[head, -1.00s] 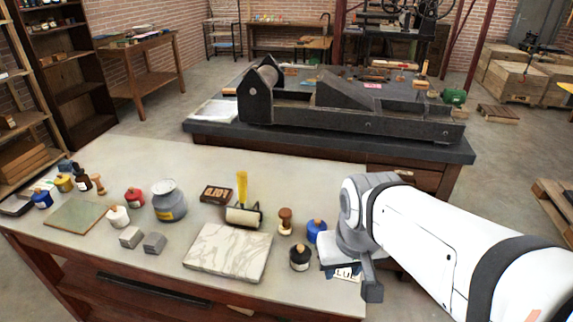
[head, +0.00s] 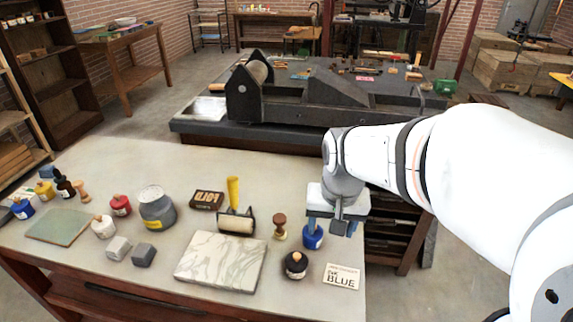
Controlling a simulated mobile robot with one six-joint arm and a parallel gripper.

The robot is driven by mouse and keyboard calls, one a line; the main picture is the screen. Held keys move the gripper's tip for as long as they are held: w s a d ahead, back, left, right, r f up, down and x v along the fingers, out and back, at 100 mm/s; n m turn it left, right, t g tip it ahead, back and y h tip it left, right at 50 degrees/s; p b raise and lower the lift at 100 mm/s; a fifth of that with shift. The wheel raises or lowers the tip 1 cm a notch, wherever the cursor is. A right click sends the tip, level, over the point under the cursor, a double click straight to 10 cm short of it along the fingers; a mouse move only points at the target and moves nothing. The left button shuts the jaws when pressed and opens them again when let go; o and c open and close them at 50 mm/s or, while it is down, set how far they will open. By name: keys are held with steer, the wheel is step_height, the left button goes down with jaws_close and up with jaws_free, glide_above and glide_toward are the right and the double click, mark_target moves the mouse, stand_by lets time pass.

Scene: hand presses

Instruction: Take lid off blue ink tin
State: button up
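A blue ink tin (head: 312,239) stands upright near the right end of the pale worktable. The top of its lid is partly hidden by my gripper. My gripper (head: 336,226) points down just above and to the right of this tin. Its fingers overlap in this view, so their spacing and any contact with the lid are unclear. A card (head: 342,277) reading "INK BLUE" lies in front of the tin. A second blue tin (head: 22,208) with a pale knob stands at the far left of the table.
A black tin (head: 296,265) and a wooden-handled stamp (head: 280,227) stand close to the right blue tin. A marble slab (head: 221,262), a brayer with yellow handle (head: 235,210) and a grey can (head: 157,209) are farther left. A press (head: 290,102) stands behind.

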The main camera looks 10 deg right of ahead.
steer(key=w+f+m, duration=0.1)
steer(key=w+f, duration=0.1)
steer(key=w, duration=0.2)
steer(key=w+f+m+g+p, duration=0.1)
steer(key=w+f+m, duration=0.1)
steer(key=w, duration=0.3)
steer(key=w+f+m, duration=0.2)
steer(key=w, duration=0.2)
steer(key=shift+w+f+g, duration=0.2)
steer(key=shift+f+g, duration=0.05)
steer(key=shift+g, duration=0.05)
steer(key=shift+w+f+p, duration=0.15)
steer(key=shift+f+p, duration=0.15)
step_height(320, 180, down, 8)
steer(key=shift+r+p, duration=0.15)
steer(key=shift+p, duration=0.2)
steer(key=shift+c, duration=0.2)
jaws_close()
